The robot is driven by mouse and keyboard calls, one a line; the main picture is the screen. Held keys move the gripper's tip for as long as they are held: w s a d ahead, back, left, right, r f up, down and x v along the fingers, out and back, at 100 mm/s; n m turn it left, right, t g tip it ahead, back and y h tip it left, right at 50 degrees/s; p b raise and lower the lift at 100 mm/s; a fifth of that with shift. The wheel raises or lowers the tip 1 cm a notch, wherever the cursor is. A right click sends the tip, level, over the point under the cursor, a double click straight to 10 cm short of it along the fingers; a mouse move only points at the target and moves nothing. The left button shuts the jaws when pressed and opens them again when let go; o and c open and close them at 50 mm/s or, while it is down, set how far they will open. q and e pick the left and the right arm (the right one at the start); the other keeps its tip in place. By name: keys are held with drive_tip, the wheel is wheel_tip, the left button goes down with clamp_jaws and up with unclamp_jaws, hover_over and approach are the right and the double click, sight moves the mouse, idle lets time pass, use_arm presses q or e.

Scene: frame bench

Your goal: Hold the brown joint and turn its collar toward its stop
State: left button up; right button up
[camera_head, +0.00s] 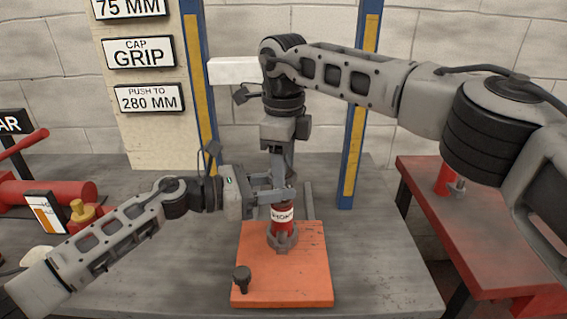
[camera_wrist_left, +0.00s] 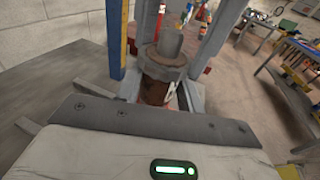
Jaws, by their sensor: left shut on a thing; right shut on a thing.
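The joint (camera_head: 283,228) is a reddish-brown upright cylinder with a white label and a grey foot on the orange plate (camera_head: 318,270). Its brown body (camera_wrist_left: 155,91) and the flanged collar (camera_wrist_left: 164,62) on top show in the left wrist view, with a grey rod rising from it. My left gripper (camera_head: 284,192) comes in from the left, shut around the joint's upper body. My right gripper (camera_head: 284,178) points down from above, shut at the top of the joint. My fingers hide the collar in the head view, so its turn angle cannot be told.
A black knob (camera_head: 241,279) stands on the plate's front left. Blue posts (camera_head: 356,120) with yellow strips rise behind. Red tools (camera_head: 40,192) lie at the left of the bench. A red table (camera_head: 450,225) stands at right. The grey bench right of the plate is clear.

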use_arm(q)
drive_tip(key=shift+w+a, duration=0.1)
idle(0.4)
use_arm(e)
drive_tip(key=o, duration=1)
wheel_tip(320, 180, up, 12)
drive_tip(key=shift+r, duration=0.1)
use_arm(q)
drive_tip(key=o, duration=0.8)
